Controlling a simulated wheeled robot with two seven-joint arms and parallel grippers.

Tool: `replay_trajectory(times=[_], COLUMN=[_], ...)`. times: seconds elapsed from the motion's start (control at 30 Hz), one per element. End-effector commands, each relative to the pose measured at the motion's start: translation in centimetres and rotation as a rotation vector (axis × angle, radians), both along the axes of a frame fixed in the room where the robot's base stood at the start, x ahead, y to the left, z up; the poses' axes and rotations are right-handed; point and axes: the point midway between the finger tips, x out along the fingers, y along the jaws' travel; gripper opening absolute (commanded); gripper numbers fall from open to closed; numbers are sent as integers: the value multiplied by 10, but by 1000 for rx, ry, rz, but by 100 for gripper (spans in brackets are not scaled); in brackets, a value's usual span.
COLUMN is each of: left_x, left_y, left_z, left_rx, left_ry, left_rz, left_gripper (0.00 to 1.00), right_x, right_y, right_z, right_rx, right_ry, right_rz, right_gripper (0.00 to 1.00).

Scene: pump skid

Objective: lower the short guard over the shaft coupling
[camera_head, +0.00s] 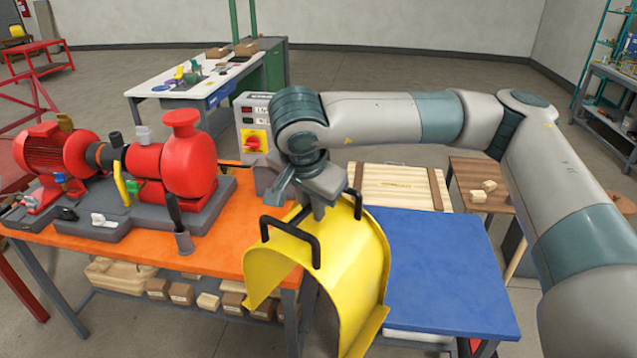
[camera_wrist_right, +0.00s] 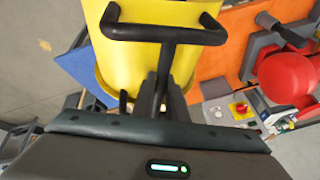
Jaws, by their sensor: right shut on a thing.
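The short guard (camera_head: 350,268) is a yellow arched shell with two black handles on top. My right gripper (camera_head: 319,207) is shut on the guard and holds it up in front of the orange bench's right end. In the right wrist view the fingers (camera_wrist_right: 160,92) meet the black handle structure above the yellow shell (camera_wrist_right: 118,70). The exact grip contact is partly hidden. The shaft coupling (camera_head: 105,155) is a dark piece between the red motor (camera_head: 55,152) and the red pump (camera_head: 183,165), well left of the guard. My left gripper is not in view.
The orange bench (camera_head: 238,225) carries the grey skid base (camera_head: 75,230). A grey cup with a dark tool (camera_head: 184,240) stands near its front. A control box (camera_head: 255,130) is behind the gripper. A blue table (camera_head: 440,270) lies right of the guard, with bare top.

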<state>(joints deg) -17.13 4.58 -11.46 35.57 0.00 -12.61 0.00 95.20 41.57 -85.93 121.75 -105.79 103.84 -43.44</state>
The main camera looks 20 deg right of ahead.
Motion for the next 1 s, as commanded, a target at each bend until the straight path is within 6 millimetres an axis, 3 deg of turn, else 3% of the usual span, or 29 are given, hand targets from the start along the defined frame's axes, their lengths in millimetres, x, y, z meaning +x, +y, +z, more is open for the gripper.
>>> replay_trajectory(times=[0.4, 1.0], left_x=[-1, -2], left_y=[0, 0], left_z=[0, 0], left_rx=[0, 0], left_ry=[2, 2], left_rz=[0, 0], left_gripper=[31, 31], right_x=[-16, -56], right_y=[20, 38], right_z=[-76, -164], right_rx=[11, 22], right_ry=[2, 0], right_rz=[272, 607], right_gripper=[0, 0])
